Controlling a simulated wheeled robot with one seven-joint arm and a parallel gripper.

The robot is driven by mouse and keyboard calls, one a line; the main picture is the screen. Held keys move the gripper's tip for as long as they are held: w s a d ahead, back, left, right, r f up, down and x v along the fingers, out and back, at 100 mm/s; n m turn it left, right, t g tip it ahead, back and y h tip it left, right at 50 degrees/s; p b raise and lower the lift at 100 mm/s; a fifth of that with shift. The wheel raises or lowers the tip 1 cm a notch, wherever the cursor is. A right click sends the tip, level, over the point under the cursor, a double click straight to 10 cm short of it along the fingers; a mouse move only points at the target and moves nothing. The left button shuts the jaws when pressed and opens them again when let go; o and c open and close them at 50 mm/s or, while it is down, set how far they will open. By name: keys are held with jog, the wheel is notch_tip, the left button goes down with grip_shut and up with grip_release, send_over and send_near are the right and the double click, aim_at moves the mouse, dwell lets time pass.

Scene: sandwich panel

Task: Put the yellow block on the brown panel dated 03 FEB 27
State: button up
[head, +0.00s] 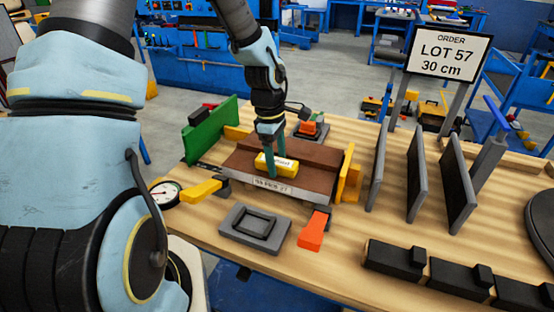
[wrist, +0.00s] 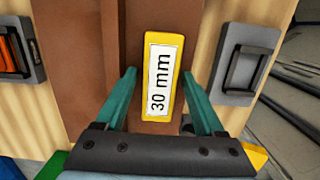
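The yellow block (head: 286,169) lies on the brown panel (head: 237,164) on the wooden bench. The panel's pale front edge (head: 288,191) carries a small date label that seems to read 03 FEB 27. In the wrist view the block (wrist: 177,100) has a white label reading 30 mm and rests on the brown panel (wrist: 72,60). My gripper (head: 276,160) is down at the block, its teal fingers on either side of it. In the wrist view my gripper (wrist: 160,74) is open, with a gap at the left finger; the right finger is very close to the block.
A green plate (head: 210,129) stands behind left, and yellow stops (head: 350,175) stand right of the panel. A grey tray (head: 255,228) and an orange-handled clamp (head: 313,232) are in front. Grey upright plates (head: 416,175) stand right. An order sign (head: 448,54) reads LOT 57, 30 cm.

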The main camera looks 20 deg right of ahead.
jog(key=shift+o, duration=0.4)
jog(key=shift+r, duration=0.1)
jog(key=shift+r, duration=0.15)
notch_tip(320, 180, up, 12)
jog(key=w+a+b, duration=0.1)
jog(key=b, duration=0.2)
jog(key=s+a+f+m+t, duration=0.1)
jog(key=a+m, duration=0.4)
jog(key=a, duration=0.7)
jog(key=s+a+f+m+t, duration=0.1)
jog(key=s+a+f+m, duration=0.2)
jog(key=a, duration=0.9)
jog(key=m, duration=0.3)
jog(key=shift+f+t+y, duration=0.15)
jog(key=shift+t+y, duration=0.15)
jog(key=shift+y, duration=0.1)
